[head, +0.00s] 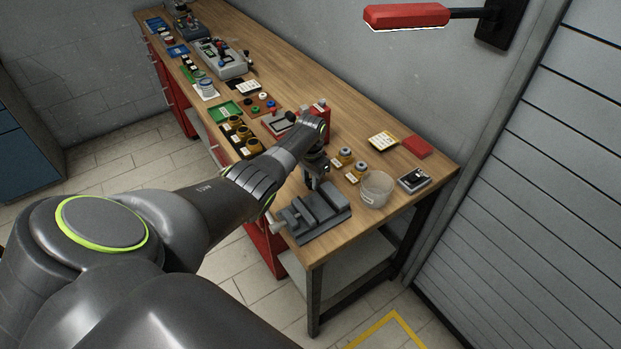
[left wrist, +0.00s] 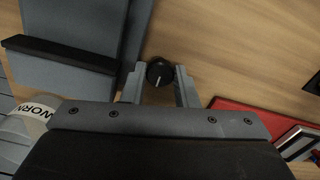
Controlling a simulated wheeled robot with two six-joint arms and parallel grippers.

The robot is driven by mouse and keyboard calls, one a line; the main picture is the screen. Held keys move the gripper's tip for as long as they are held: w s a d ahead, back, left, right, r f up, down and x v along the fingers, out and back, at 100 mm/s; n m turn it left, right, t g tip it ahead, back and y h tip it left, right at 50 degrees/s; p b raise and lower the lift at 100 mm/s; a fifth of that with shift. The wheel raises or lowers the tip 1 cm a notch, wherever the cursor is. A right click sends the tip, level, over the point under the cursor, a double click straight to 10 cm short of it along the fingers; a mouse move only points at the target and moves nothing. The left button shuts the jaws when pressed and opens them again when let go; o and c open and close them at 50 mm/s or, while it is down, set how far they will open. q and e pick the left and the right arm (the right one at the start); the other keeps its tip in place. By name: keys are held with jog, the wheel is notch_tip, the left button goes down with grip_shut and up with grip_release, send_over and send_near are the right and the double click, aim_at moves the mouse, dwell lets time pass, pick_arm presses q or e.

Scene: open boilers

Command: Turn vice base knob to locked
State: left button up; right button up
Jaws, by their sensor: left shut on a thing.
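The grey vice (head: 315,211) sits at the near end of the wooden bench. Its grey body also fills the upper left of the left wrist view (left wrist: 75,75). The black round vice base knob (left wrist: 160,71) has a white pointer line running toward the bottom of that view. My left gripper (head: 313,184) points down just behind the vice. In the left wrist view its two fingers (left wrist: 160,80) stand on either side of the knob and are shut on it. The knob is hidden in the head view. My right gripper is in neither view.
A clear round container (head: 376,190) and a dark small box (head: 414,180) stand right of the vice. A red box (head: 318,110) and several trays lie further along the bench (head: 345,115). A red lamp (head: 406,15) hangs above.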

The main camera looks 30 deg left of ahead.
pick_arm(q)
jog(key=shift+w+r, duration=0.15)
jog(key=o, duration=0.8)
jog(key=shift+o, duration=0.9)
jog(key=shift+s, duration=0.2)
